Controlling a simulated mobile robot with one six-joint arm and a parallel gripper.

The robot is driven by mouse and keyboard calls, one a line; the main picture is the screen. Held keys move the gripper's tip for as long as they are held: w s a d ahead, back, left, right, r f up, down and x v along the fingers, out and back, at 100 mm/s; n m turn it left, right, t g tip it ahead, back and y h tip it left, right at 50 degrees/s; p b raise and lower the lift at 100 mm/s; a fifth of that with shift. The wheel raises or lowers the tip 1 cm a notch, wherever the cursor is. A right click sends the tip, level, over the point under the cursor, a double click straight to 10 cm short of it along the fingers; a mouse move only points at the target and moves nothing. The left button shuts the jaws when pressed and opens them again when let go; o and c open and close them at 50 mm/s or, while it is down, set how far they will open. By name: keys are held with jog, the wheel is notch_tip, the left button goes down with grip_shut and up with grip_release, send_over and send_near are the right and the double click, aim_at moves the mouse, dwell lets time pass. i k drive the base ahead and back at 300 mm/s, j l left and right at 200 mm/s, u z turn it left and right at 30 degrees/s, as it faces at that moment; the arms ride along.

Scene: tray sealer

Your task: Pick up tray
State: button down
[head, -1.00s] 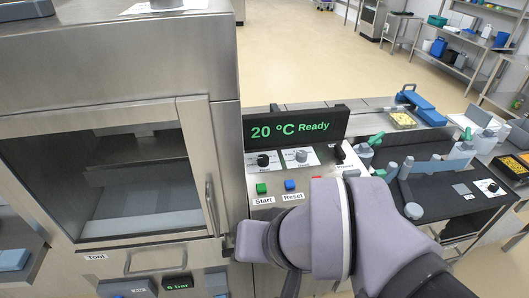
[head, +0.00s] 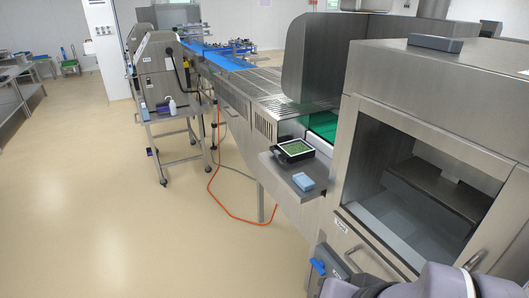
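No tray can be made out with certainty. A small black-framed item with a light rim and a green face (head: 295,149) sits on the steel side shelf left of the sealer; I cannot tell whether it is a tray or a screen. The sealer (head: 425,165) stands at right with a clear window in its front. Part of my purple-grey arm shows along the bottom right edge, in front of the sealer's lower front. My gripper is not visible.
A light blue block (head: 303,181) lies on the steel shelf (head: 277,171). A conveyor line with a blue belt (head: 215,55) runs to the back. A wheeled stand (head: 180,125) is beside it. An orange cable (head: 217,190) lies on the floor. Open floor fills the left.

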aim_at(295, 150)
jog(key=i+j+z, duration=0.3)
jog(key=i+j, duration=0.3)
jog(key=i+j+z, duration=0.1)
jog(key=i+j, duration=0.3)
jog(key=i+j+z, duration=0.15)
jog(key=i+j, duration=0.2)
jog(key=i+j+z, duration=0.15)
jog(key=i+j, duration=0.15)
jog(key=j, duration=0.15)
jog(key=i+j+z, duration=0.15)
jog(key=i+j, duration=0.15)
jog(key=j, duration=0.15)
jog(key=i+j+z, duration=0.1)
jog(key=i+j, duration=0.15)
jog(key=j, duration=0.2)
